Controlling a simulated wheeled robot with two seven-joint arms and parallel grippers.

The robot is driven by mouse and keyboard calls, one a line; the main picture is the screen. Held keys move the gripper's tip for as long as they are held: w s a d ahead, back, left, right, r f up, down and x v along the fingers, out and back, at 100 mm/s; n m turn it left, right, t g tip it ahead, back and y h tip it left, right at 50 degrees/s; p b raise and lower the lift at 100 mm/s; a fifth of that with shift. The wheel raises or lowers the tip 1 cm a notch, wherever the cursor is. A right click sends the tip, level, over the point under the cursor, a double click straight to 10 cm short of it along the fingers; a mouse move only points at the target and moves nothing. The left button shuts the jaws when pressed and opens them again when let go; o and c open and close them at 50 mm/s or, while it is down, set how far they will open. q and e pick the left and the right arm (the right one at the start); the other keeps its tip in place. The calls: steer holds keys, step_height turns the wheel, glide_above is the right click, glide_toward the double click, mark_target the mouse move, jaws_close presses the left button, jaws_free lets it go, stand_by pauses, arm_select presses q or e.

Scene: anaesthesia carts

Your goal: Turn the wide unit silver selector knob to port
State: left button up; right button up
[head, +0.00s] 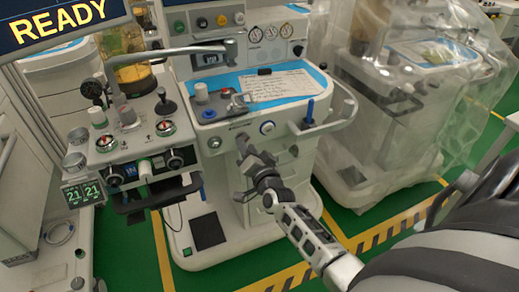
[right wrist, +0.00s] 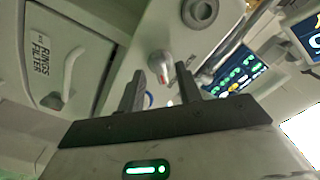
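The wide unit (head: 235,125) is the pale cart in the middle of the head view. My left gripper is not in view.
A gauge panel (head: 130,140) with dials and a green display stands left of the unit. A handrail (head: 335,120) curves out at the unit's right corner. A plastic-covered cart (head: 400,110) stands to the right. A round grey fitting (right wrist: 200,12) shows in the wrist view.

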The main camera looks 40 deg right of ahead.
steer(key=v, duration=1.4)
steer(key=shift+s, duration=0.35)
steer(key=shift+a, duration=0.15)
